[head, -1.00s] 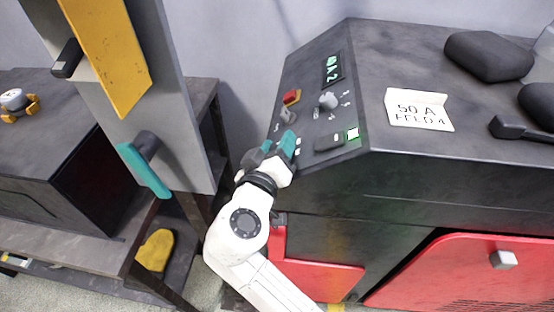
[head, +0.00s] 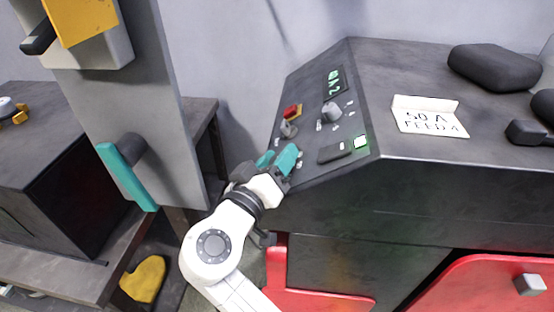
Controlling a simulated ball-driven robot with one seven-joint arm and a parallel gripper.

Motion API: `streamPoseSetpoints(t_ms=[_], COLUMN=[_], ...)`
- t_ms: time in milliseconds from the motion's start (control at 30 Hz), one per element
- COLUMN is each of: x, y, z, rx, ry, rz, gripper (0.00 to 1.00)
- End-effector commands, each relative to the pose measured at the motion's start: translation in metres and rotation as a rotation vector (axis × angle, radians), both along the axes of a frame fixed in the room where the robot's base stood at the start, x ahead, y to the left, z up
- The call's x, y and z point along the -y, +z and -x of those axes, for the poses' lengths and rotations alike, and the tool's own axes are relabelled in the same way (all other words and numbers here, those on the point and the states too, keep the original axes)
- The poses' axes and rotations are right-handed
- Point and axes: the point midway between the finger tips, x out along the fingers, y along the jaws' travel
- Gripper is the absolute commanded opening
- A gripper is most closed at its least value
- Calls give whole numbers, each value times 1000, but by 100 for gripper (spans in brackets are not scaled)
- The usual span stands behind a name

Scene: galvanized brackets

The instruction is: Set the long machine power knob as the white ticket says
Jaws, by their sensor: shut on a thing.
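The white ticket (head: 430,120) stands folded on top of the long dark machine (head: 400,70) and reads "50 A FEED 4". The sloping control panel at its left end has a lit green display (head: 335,82); its first characters are hard to read, the last look like "A 2". A round grey knob (head: 332,112) with white marks stands clear. A small grey knob (head: 289,129) sits nearer my gripper. My gripper (head: 277,159), with teal fingers, is at the panel's lower left, shut on a control that the fingers hide. I cannot tell its setting.
A red switch (head: 292,111) and a lit green button (head: 361,143) are on the panel, near a dark slot-like part (head: 334,152). A grey post with a teal handle (head: 127,178) stands left of my arm. Dark objects (head: 493,68) lie on the machine top.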

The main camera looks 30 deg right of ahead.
Motion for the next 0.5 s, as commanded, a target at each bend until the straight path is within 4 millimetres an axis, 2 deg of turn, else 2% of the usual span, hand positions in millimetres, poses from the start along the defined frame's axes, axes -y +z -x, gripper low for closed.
streamPoseSetpoints(t_ms=[33,67,100,267,500], x=[-1,-1,-1,0,0], y=[-1,-1,-1,-1,0], z=[0,0,0,0,0], rx=[-2,-2,-2,-2,0], ry=[2,2,2,2,1], rz=[0,0,0,0,0], gripper=[17,49,53,67,67])
